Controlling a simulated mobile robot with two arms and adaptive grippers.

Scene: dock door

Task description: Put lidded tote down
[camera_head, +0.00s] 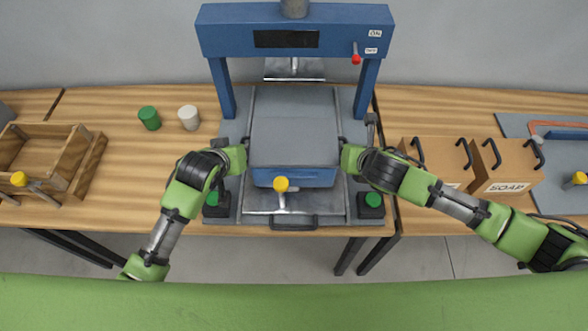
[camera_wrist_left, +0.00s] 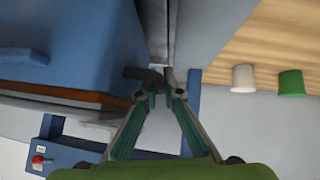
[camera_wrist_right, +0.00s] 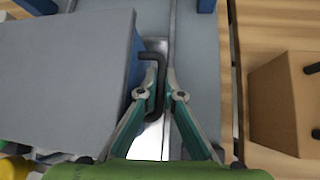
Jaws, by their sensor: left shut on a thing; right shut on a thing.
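The lidded tote (camera_head: 295,140), blue with a flat grey lid, is level between the posts of the blue press (camera_head: 293,38), over its grey bed (camera_head: 262,203). The tote also shows in the left wrist view (camera_wrist_left: 70,40) and the right wrist view (camera_wrist_right: 65,75). My left gripper (camera_head: 246,146) is shut on the tote's left black handle (camera_wrist_left: 143,75). My right gripper (camera_head: 344,146) is shut on its right black handle (camera_wrist_right: 153,85). I cannot tell whether the tote's underside touches the bed.
A yellow-knobbed lever (camera_head: 281,187) stands in front of the tote, between green buttons (camera_head: 212,198) (camera_head: 373,199). A green cup (camera_head: 149,117) and white cup (camera_head: 189,117) stand left. A wooden crate (camera_head: 85,160) is far left. Brown boxes (camera_head: 505,165) with black handles stand right.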

